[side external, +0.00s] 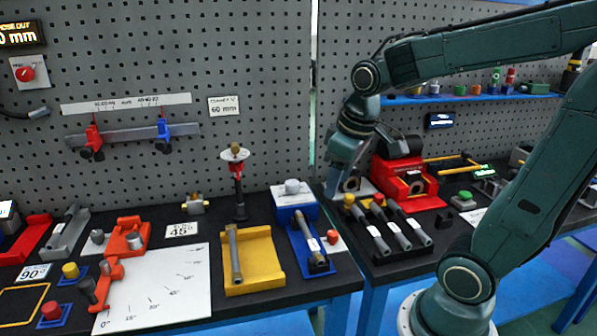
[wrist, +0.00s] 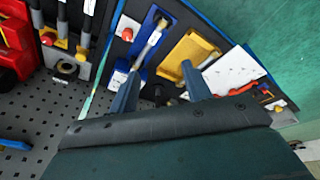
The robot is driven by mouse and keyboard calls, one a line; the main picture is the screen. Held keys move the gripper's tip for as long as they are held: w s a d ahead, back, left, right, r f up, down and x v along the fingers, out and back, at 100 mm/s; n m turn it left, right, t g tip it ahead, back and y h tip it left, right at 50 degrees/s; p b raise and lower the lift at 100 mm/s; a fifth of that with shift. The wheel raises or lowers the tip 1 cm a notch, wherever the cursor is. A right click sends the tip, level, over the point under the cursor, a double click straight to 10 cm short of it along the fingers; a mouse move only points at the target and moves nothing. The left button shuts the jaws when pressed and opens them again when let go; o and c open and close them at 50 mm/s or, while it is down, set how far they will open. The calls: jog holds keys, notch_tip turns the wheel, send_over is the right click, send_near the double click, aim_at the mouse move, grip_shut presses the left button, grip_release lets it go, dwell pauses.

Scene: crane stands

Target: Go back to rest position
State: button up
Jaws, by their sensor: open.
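My gripper (side external: 345,180) hangs from the teal arm above the gap between the two benches, in front of the pegboard. In the wrist view its two blue-grey fingers (wrist: 158,92) are spread apart, and I see nothing held between them. The left bench with its yellow tray (side external: 262,262) and blue tray (side external: 310,250) lies to the left of the gripper. In the wrist view the yellow tray (wrist: 188,55) and the blue tray (wrist: 150,38) show beyond the fingers.
A red machine (side external: 405,180) stands just right of the gripper, with several grey-handled tools (side external: 390,232) in front. A white-knobbed blue box (side external: 292,200) is at the left bench's right edge. The pegboard (side external: 270,60) rises behind. A blue shelf (side external: 470,97) holds small parts.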

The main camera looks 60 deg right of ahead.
jog(key=s+a+r+t, duration=0.2)
jog(key=s+a, duration=0.4)
jog(key=s, duration=0.1)
jog(key=shift+s+a+r+t+y, duration=0.15)
jog(key=shift+s+t+y, duration=0.15)
jog(key=shift+s+y, duration=0.1)
jog(key=shift+w, duration=0.1)
dwell(0.7)
